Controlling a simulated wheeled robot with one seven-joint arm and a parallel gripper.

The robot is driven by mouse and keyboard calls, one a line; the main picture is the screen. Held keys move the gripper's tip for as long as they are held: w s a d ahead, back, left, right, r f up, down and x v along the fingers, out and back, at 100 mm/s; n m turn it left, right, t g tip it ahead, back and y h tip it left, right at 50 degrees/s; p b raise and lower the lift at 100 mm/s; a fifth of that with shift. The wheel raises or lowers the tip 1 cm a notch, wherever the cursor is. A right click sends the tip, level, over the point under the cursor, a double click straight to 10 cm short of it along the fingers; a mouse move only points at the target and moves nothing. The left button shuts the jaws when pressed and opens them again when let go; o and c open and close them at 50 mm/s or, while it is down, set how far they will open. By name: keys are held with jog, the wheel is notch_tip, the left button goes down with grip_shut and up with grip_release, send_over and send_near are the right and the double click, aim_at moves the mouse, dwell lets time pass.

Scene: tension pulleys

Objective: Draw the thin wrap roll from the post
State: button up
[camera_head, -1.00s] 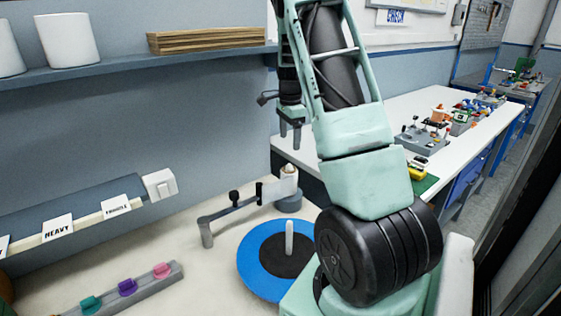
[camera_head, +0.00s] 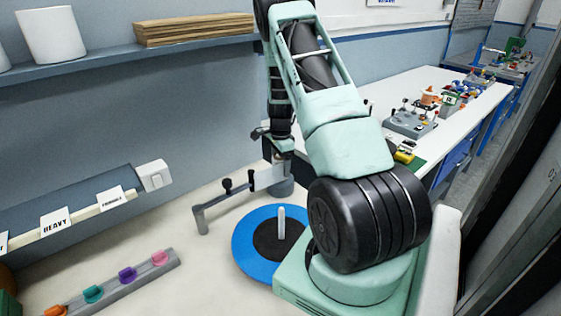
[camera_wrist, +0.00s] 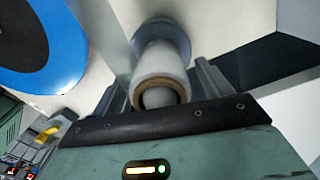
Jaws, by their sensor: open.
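The thin wrap roll (camera_wrist: 163,62) is a whitish cylinder with a brown cardboard core, seen end-on in the wrist view. The rounded tip of the post (camera_wrist: 158,97) shows inside its core, and a grey base is at its far end. My gripper (camera_wrist: 158,84) is open, with one finger on each side of the roll; I cannot tell whether either finger touches it. The grey base (camera_head: 281,187) stands below.
A blue disc (camera_head: 248,251) with an upright pale peg (camera_head: 282,222) lies in front. A rail with coloured clips (camera_head: 125,283) is at lower left. A shelf (camera_head: 110,61) runs along the wall.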

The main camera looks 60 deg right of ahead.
jog(key=c, duration=1.1)
jog(key=shift+r+p, duration=1.25)
jog(key=shift+r, duration=0.6)
jog(key=shift+r+p, duration=1.1)
jog(key=shift+r, duration=0.55)
jog(key=shift+r+p, duration=1.15)
jog(key=shift+r, duration=0.55)
jog(key=shift+r+p, duration=0.9)
jog(key=shift+r, duration=0.4)
